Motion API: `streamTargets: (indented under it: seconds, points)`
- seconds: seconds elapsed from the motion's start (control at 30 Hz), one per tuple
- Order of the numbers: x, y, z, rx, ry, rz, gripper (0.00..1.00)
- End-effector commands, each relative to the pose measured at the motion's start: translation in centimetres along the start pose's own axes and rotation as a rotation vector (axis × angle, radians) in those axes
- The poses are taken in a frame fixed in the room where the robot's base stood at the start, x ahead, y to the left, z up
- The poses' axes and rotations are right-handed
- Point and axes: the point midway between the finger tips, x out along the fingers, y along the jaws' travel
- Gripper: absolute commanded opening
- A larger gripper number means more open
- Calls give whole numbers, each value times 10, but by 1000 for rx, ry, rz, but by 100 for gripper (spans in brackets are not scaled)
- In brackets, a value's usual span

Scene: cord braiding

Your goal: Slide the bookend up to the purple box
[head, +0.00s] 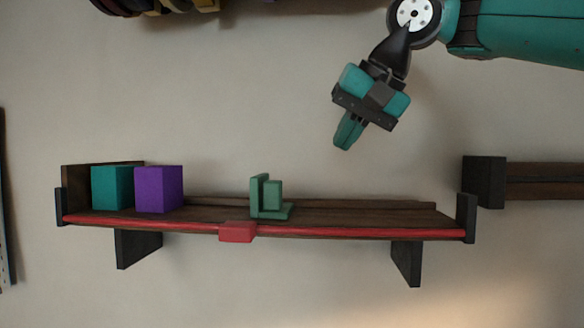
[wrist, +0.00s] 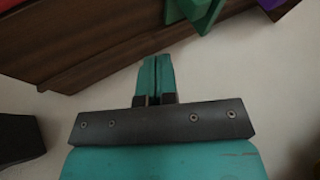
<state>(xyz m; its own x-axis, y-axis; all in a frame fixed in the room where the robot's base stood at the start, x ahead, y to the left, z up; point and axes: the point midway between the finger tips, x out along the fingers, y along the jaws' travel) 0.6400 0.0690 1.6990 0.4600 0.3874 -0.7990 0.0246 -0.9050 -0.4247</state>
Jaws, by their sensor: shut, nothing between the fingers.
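The purple box (head: 159,189) stands on the left part of a dark wooden shelf (head: 360,217), close to a teal box (head: 112,187) on its left. The green bookend (head: 268,200) stands upright near the shelf's middle, with a clear gap between it and the purple box. My gripper (head: 343,146) is shut and empty, in the air above and to the right of the bookend. In the wrist view the shut fingers (wrist: 157,62) point toward the shelf. The bookend's lower part (wrist: 197,14) and a corner of the purple box (wrist: 270,4) show at that view's top edge.
A red strip runs along the shelf's front edge, with a red block (head: 237,231) on it below and left of the bookend. Dark end brackets (head: 466,216) close the shelf. Another shelf (head: 545,180) is at the right. The shelf right of the bookend is bare.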

Motion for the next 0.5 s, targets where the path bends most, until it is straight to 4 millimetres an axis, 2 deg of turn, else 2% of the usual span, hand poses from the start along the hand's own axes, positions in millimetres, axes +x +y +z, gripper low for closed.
streamTargets:
  seconds: [0.27,0.5]
  points:
    - [56,4,4,1,-4,0,0]
    - [100,-2,2,-2,-3,-1,0]
